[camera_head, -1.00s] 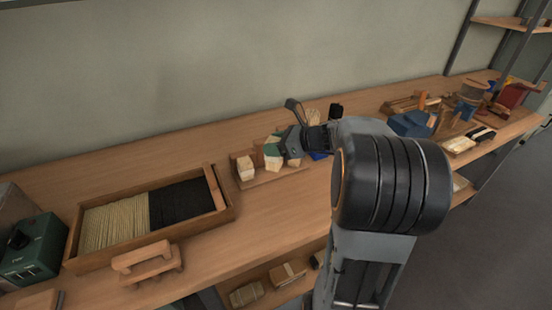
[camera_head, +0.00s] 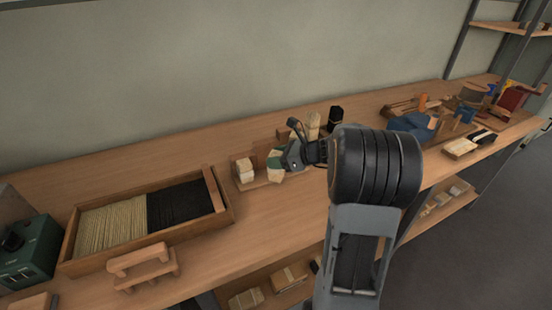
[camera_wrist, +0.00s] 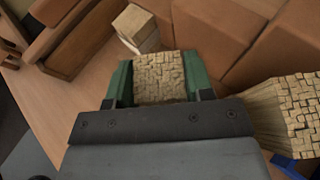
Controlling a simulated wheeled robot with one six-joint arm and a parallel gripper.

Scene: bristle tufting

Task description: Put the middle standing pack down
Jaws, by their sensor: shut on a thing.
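The middle standing pack (camera_wrist: 158,80), a bundle of pale bristles seen end-on, is between the green-padded fingers of my gripper (camera_wrist: 160,88) in the wrist view. In the head view my gripper (camera_head: 284,160) is over the wooden stand, and the held pack (camera_head: 274,175) shows pale below the green pads. Another pale pack (camera_head: 244,171) stands to its left; it also shows in the wrist view (camera_wrist: 136,27). A wider pale bundle (camera_wrist: 296,112) is at the right of the wrist view. Whether the held pack's bottom touches the stand is hidden.
A wooden tray (camera_head: 227,207) of pale and black bristles lies at left, with a wooden handle-like block (camera_head: 140,266) before it. A green box (camera_head: 35,252) is at the far left. A black bundle (camera_head: 336,115) stands behind my arm. The bench (camera_head: 265,225) in front is clear.

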